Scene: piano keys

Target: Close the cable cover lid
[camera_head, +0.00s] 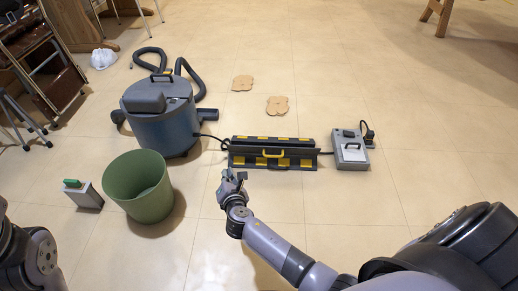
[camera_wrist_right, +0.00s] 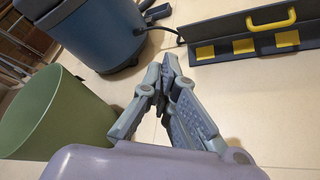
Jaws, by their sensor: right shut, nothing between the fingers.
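The cable cover (camera_head: 285,167) is a long dark strip on the floor with yellow patches along its front and back edges. Its dark lid carries a yellow handle (camera_head: 273,154). The lid looks raised, but its exact angle is hard to tell. In the right wrist view the handle (camera_wrist_right: 271,15) and the dark cover (camera_wrist_right: 221,45) show at the upper right. My right gripper (camera_head: 231,174) is shut and empty, in front of the cover's left end and apart from it. Its fingers also show in the right wrist view (camera_wrist_right: 168,68). My left gripper is out of view.
A blue vacuum (camera_head: 163,132) with a dark hose stands behind left. A green bin (camera_head: 140,187) stands left of my right gripper. A grey box (camera_head: 349,150) is cabled to the cover's right end. Floor to the right is clear.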

